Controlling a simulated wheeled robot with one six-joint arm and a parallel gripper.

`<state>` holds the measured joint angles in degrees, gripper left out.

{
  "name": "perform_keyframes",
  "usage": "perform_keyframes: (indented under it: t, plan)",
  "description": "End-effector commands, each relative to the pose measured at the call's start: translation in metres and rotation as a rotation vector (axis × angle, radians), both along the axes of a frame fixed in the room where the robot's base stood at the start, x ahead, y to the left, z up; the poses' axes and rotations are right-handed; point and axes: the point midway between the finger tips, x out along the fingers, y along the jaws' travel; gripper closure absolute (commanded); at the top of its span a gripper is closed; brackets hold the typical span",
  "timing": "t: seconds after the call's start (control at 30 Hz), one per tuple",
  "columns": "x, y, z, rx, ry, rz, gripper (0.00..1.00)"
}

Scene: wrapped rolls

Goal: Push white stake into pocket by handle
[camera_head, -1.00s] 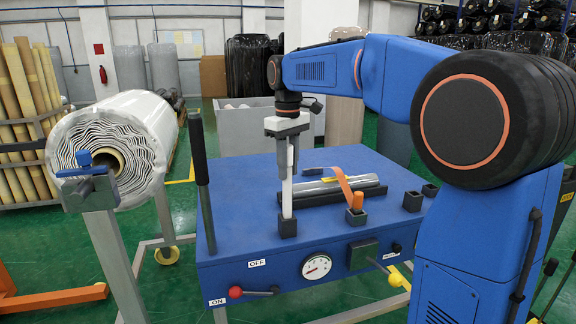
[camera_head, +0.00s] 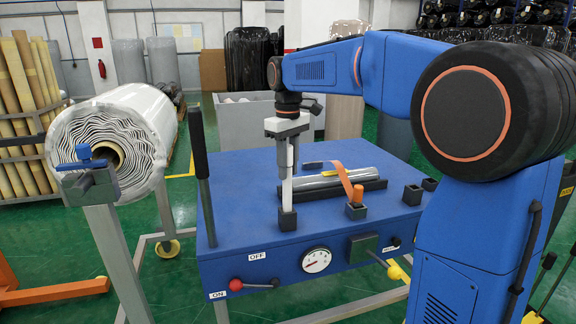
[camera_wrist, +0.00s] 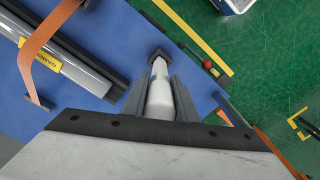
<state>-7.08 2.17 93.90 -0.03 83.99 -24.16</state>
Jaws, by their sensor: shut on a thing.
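The white stake (camera_head: 287,193) stands upright below my gripper (camera_head: 287,165), which is shut on its upper part, the handle. The stake's lower end meets a small black square pocket (camera_head: 287,222) near the front edge of the blue table. In the wrist view the white stake (camera_wrist: 160,97) runs between the two grey fingers of my gripper (camera_wrist: 160,104). Its narrow tip reaches the dark pocket (camera_wrist: 159,54). How deep the tip sits inside is hidden.
A wrapped roll (camera_head: 335,178) lies in a black cradle just right of the stake, with an orange strap (camera_head: 343,180) over it. A black upright post (camera_head: 200,150) stands at the table's left. A gauge (camera_head: 316,260) and a red-knobbed lever (camera_head: 236,285) are on the front.

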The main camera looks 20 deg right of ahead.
Motion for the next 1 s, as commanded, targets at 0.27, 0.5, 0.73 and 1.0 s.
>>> perform_keyframes:
  t: [0.27, 0.5, 0.73, 1.0]
  plan:
    - [0.000, 0.000, -0.006, -0.001, 0.001, 0.000, 1.00]
    - [0.000, 0.000, -0.005, 0.000, 0.000, 0.000, 0.52]
    - [0.000, 0.000, -0.002, 0.000, 0.000, 0.000, 0.52]
    - [0.001, 0.000, 0.038, 0.001, -0.003, 0.000, 0.52]
